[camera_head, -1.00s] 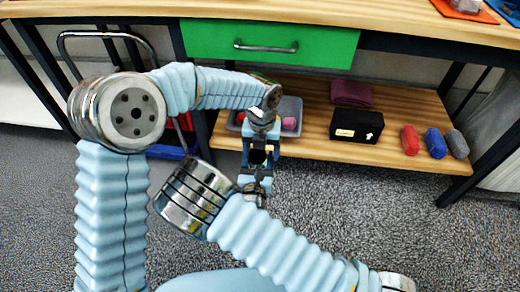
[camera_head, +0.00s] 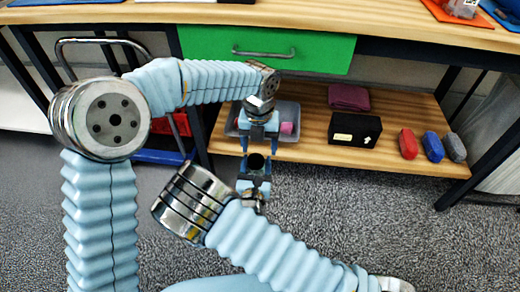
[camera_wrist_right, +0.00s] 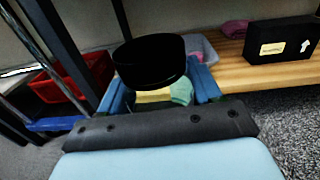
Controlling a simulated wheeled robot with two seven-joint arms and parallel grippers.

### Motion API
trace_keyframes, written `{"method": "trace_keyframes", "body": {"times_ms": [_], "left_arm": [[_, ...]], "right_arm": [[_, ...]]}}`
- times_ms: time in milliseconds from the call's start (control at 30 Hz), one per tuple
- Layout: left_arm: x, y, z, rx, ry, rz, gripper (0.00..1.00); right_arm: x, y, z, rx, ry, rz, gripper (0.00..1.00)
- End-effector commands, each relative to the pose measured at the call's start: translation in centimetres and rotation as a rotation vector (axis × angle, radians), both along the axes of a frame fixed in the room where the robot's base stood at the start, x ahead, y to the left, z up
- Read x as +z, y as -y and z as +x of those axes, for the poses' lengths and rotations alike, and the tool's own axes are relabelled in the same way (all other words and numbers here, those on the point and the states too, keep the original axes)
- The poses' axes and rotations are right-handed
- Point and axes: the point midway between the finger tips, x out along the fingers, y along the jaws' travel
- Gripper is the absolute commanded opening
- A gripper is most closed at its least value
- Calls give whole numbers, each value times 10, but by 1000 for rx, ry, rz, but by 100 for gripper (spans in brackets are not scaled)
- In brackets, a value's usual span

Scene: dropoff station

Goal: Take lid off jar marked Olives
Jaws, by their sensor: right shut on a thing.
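A black round lid (camera_wrist_right: 150,62) shows large in the right wrist view, and as a dark round top (camera_head: 256,161) in the head view. Pale yellow and green patches of what looks like the jar (camera_wrist_right: 153,97) show just below it, between my right gripper's blue fingers. No lettering can be read, and the join of lid and jar is hidden. My right gripper (camera_head: 254,183) is shut on the jar. My left gripper (camera_head: 259,143) points down from above, its fingers apart, close to the lid in the picture. Whether they touch it cannot be told.
A grey bin (camera_head: 290,108) with a pink item stands on the low wooden shelf (camera_head: 310,152) behind my grippers. A black box (camera_head: 354,130), a maroon cloth (camera_head: 348,97) and several coloured items are to its right. A green drawer (camera_head: 200,42) hangs above. Carpet is clear in front.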

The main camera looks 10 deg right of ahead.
Motion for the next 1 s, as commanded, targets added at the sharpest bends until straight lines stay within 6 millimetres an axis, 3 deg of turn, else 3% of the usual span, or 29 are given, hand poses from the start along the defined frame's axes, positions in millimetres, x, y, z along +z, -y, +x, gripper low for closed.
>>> {"method": "trace_keyframes", "body": {"times_ms": [233, 700, 1000], "left_arm": [[30, -11, 2, 0, 0, 0, 71], [-38, -11, 1, 0, -3, 2, 71], [-49, -11, 2, 1, 0, 0, 71]], "right_arm": [[0, 0, 0, -1, 1, 0, 0], [1, 1, 0, -2, 2, 0, 0], [1, 1, 0, -2, 2, 0, 0]]}}
